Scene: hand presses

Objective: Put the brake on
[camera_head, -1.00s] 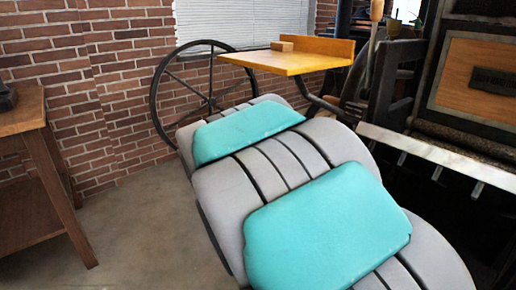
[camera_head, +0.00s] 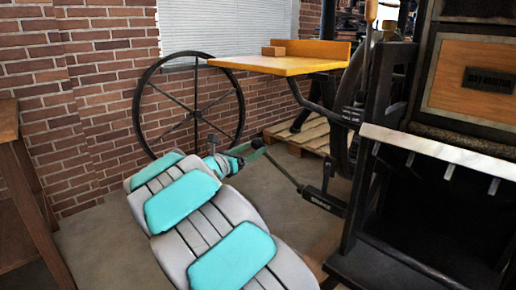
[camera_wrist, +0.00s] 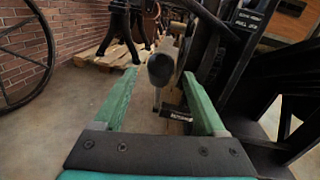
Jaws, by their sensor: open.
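A dark brake lever (camera_head: 287,175) slopes up and left from a black block with a pale label (camera_head: 322,200) low on the press. In the wrist view its rounded dark end (camera_wrist: 161,68) faces me, with the label plate (camera_wrist: 178,113) behind and below it. My gripper (camera_head: 257,150) is at the lever's upper end. In the wrist view my gripper (camera_wrist: 159,73) is open, with a green finger on each side of the lever end. I see no finger touching it. How far the end reaches between the fingers is unclear.
A yellow board (camera_head: 285,66) with a small wooden block juts out above the lever. A large spoked wheel (camera_head: 190,105) stands behind my arm. The black press frame (camera_head: 372,150) is close on the right. A wooden pallet (camera_head: 310,135) lies behind. Open floor is between.

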